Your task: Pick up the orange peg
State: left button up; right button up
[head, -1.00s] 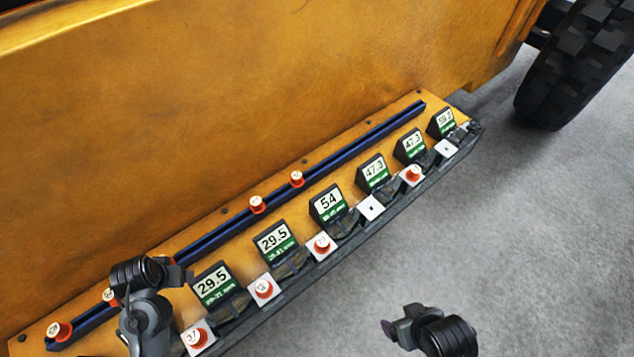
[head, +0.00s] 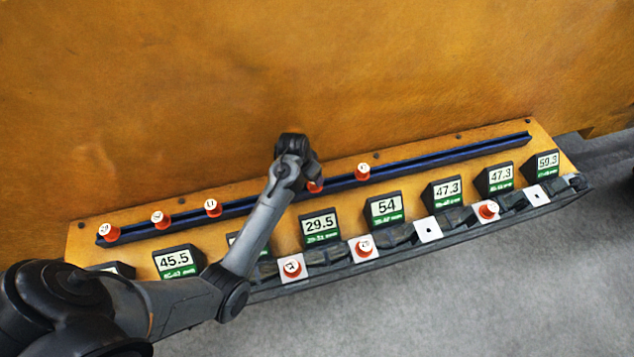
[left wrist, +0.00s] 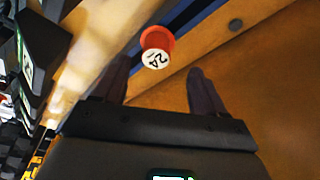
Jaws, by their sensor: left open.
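Several orange pegs with white numbered tops show in the head view. On the dark blue rail (head: 440,159) stand pegs at the left (head: 110,232), (head: 160,219), (head: 212,207), one partly hidden under my left gripper (head: 315,188), and one just right of it (head: 362,173). Other orange pegs (head: 291,268), (head: 363,247), (head: 488,210) stand on white square plates. My left gripper (head: 312,170) is open at the rail. In the left wrist view an orange peg (left wrist: 158,42) lies just ahead of the open fingers (left wrist: 158,78), between their lines and apart from both. My right gripper is out of view.
Black wedge displays such as 54 (head: 385,207) and 29.5 (head: 320,226) line the board in front of the rail. Some white plates (head: 428,230), (head: 537,195) are empty. Grey floor (head: 480,300) is clear in front.

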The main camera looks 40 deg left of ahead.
pick_arm(q)
jog(key=shift+d+p+x, duration=0.15)
jog(key=shift+p+x, duration=0.05)
jog(key=shift+x, duration=0.95)
jog(key=shift+d+p+x, duration=0.15)
jog(key=shift+p+x, duration=0.05)
jog(key=shift+x, duration=0.95)
jog(key=shift+w+f, duration=0.2)
jog(key=shift+f, duration=0.45)
jog(key=c, duration=1.1)
jog(key=shift+r, duration=0.15)
